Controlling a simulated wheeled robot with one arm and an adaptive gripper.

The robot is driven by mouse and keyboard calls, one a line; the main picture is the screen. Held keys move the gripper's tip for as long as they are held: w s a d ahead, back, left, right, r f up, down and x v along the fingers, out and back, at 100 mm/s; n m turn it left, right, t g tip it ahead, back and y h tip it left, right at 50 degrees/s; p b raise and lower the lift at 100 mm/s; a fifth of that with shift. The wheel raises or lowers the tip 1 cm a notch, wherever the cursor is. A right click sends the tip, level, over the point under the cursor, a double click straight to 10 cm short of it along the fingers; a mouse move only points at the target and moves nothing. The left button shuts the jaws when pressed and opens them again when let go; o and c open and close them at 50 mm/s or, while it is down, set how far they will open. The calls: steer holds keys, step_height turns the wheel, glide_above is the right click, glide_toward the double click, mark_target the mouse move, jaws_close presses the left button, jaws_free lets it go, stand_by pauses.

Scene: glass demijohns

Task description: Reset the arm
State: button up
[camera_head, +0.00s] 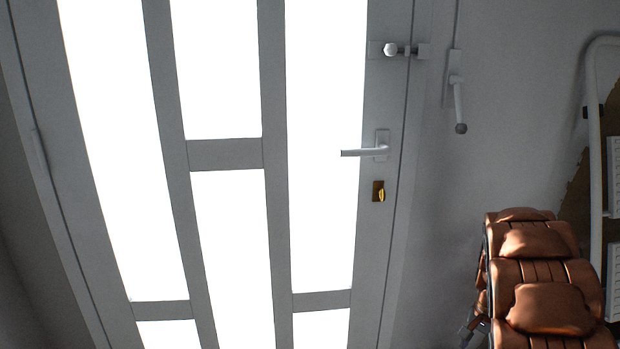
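My arm and my gripper are not in view in the head camera picture. The view is filled by a closed grey door (225,154) with bright glass panes. No glass demijohn shows.
The door has a lever handle (367,151), a brass lock (379,192) and a sliding bolt (392,49). A wall lever (457,95) hangs on the grey wall right of it. A brown padded leather chair (540,275) stands at the lower right, beside a white tubular frame (594,150).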

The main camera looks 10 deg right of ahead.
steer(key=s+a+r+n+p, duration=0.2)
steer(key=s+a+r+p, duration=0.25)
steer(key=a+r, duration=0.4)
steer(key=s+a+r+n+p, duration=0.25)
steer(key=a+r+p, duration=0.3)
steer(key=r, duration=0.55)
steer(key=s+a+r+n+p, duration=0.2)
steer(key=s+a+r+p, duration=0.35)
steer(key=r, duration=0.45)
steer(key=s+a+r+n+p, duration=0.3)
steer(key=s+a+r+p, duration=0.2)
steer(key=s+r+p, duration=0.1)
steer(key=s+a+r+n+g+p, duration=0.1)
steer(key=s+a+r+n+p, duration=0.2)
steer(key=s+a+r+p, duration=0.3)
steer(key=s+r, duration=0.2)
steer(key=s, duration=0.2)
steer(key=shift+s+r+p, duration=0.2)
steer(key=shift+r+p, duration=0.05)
steer(key=shift+p, duration=0.15)
